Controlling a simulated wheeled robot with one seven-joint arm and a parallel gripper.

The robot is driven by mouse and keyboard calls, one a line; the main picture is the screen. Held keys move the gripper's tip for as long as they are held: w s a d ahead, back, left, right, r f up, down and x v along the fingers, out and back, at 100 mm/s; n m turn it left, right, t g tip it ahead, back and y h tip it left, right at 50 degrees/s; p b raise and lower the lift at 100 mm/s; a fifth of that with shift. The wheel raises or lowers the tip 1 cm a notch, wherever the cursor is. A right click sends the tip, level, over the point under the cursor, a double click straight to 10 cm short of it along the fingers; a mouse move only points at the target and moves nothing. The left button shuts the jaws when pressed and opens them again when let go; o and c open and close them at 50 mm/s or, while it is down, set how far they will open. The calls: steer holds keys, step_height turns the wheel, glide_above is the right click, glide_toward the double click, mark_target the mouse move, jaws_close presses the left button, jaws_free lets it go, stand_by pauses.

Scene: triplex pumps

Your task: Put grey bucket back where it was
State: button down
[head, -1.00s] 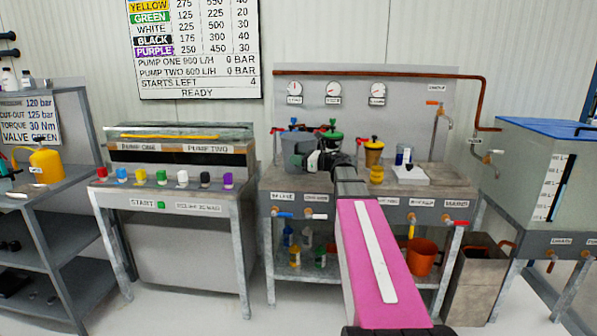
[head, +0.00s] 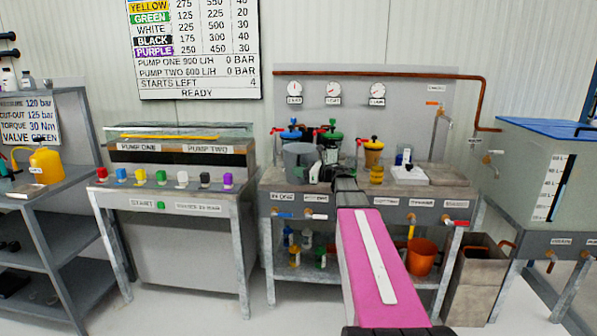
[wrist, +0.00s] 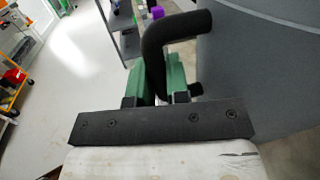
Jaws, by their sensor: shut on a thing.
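The grey bucket (head: 297,163) is at the left part of the middle bench in the head view, in front of the blue-topped and green-topped pots. My gripper (head: 321,166) is at its right side, partly hidden by my arm. In the wrist view the green fingers of my gripper (wrist: 165,78) are shut on the bucket's black handle (wrist: 152,42). The bucket's grey wall (wrist: 265,65) fills the right of that view. The bucket looks upright. I cannot tell whether its base touches the bench top.
The middle bench (head: 450,187) also holds a yellow pot (head: 373,155) and a white block (head: 410,176) right of my arm. An orange bucket (head: 421,258) stands on its lower shelf. Gauges (head: 333,90) and copper pipe (head: 400,74) are behind. A tank (head: 540,175) stands right.

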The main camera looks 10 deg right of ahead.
steer(key=c, duration=1.1)
jaws_free()
steer(key=v, duration=1.2)
steer(key=shift+r, duration=0.15)
